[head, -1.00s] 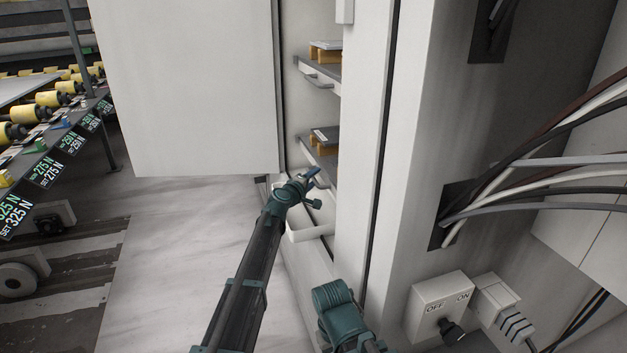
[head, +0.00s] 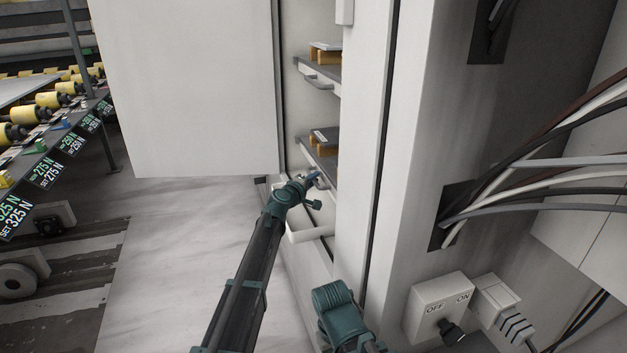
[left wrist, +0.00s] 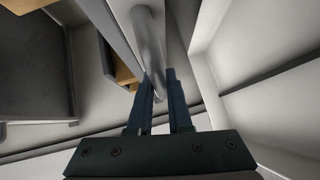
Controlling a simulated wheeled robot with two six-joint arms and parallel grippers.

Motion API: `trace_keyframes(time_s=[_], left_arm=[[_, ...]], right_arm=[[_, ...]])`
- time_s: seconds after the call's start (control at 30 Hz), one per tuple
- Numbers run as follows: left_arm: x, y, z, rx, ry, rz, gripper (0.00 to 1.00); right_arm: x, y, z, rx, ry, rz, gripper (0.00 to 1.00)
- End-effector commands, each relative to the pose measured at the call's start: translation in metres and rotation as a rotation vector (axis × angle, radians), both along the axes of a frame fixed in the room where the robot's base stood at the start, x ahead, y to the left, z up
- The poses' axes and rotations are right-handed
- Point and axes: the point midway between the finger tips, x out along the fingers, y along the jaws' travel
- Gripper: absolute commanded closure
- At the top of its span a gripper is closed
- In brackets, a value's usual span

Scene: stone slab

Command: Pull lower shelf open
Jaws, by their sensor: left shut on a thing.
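The lower shelf (head: 325,165) is a grey board inside the open cabinet, below the upper shelf (head: 322,72). Its front looks close to the cabinet opening. My left gripper (head: 316,179) is at the lower shelf's front edge, over a white tray. In the left wrist view, my left gripper's two dark blue fingers (left wrist: 159,78) are on either side of a rounded grey handle (left wrist: 150,40) and shut on it. The handle is mostly hidden by the gripper in the head view.
Small wooden blocks (head: 322,149) with a grey plate lie on the lower shelf. A white tray (head: 308,236) is below it. The big open cabinet door (head: 185,90) stands to the left. A white column (head: 365,200) is close on the right.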

Motion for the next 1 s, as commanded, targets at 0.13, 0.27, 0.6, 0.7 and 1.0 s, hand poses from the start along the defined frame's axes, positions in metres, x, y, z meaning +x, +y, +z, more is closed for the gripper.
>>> trace_keyframes(time_s=[0.13,0.27,0.6,0.7,1.0], left_arm=[[0.000,0.000,0.000,0.001,0.000,0.000,1.00],[0.000,0.000,0.000,0.001,0.000,0.000,1.00],[0.000,0.000,0.000,0.001,0.000,0.000,1.00],[0.000,0.000,0.000,0.001,0.000,0.000,1.00],[-0.008,0.022,0.000,0.001,0.000,0.003,1.00]], right_arm=[[0.000,0.000,0.000,0.000,0.000,0.000,0.50],[0.000,0.000,0.000,0.000,0.000,0.000,0.50],[0.000,0.000,0.000,0.000,0.000,0.000,0.50],[0.000,0.000,0.000,0.000,0.000,0.000,0.50],[0.000,0.000,0.000,0.000,0.000,0.000,0.50]])
